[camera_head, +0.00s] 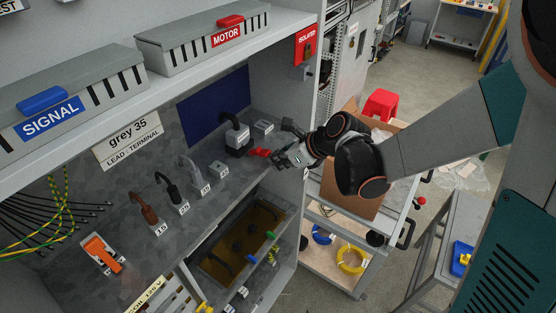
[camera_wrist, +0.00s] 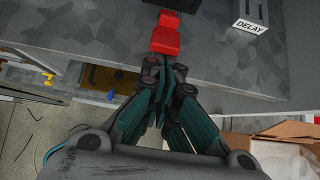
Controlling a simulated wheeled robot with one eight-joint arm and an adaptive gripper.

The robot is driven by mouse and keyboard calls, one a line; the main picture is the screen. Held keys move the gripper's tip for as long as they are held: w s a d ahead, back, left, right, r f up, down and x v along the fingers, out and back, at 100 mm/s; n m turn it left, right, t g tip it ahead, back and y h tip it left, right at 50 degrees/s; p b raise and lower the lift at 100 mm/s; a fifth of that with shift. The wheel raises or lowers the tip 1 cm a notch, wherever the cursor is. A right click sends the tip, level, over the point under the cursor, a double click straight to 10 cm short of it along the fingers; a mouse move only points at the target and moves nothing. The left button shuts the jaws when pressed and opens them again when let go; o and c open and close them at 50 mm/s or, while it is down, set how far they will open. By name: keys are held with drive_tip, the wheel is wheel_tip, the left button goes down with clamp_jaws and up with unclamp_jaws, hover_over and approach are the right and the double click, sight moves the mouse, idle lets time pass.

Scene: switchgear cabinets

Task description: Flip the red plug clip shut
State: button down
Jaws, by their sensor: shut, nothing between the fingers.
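The red plug clip (camera_head: 259,152) sticks out from the foot of a dark plug block with a grey top (camera_head: 238,138) on the shelf. In the wrist view the clip (camera_wrist: 166,38) shows as a red flap that points from the dark block towards my gripper, folded out from it. My gripper (camera_head: 280,157) is just to the right of the clip in the head view. In the wrist view its fingertips (camera_wrist: 165,68) are together, with nothing between them, just below the flap's free end. I cannot tell whether they touch it.
A small grey block (camera_head: 263,128) stands behind the plug; a DELAY label (camera_wrist: 251,26) is at upper right in the wrist view. Numbered plugs (camera_head: 188,171) line the shelf to the left. An open recess (camera_head: 235,240) lies below. A cardboard box (camera_head: 345,195) stands beneath my arm.

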sight(269, 154)
drive_tip(key=shift+r, duration=0.25)
drive_tip(key=r+g+h, duration=0.1)
drive_tip(key=a+r+g+h+p, duration=0.1)
drive_tip(key=w+r+h+p, duration=0.1)
drive_tip(key=shift+a+r+g, duration=0.15)
drive_tip(key=shift+g, duration=0.25)
drive_tip(key=shift+w+a+r, duration=0.2)
drive_tip(key=shift+a+r, duration=0.05)
drive_tip(key=shift+r, duration=0.15)
drive_tip(key=shift+w+a+r, duration=0.15)
drive_tip(key=shift+a+r, duration=0.05)
drive_tip(key=shift+r, duration=0.2)
drive_tip(key=shift+w+a+r, duration=0.4)
drive_tip(key=shift+a, duration=0.15)
drive_tip(key=shift+d, duration=0.1)
drive_tip(key=shift+r, duration=0.25)
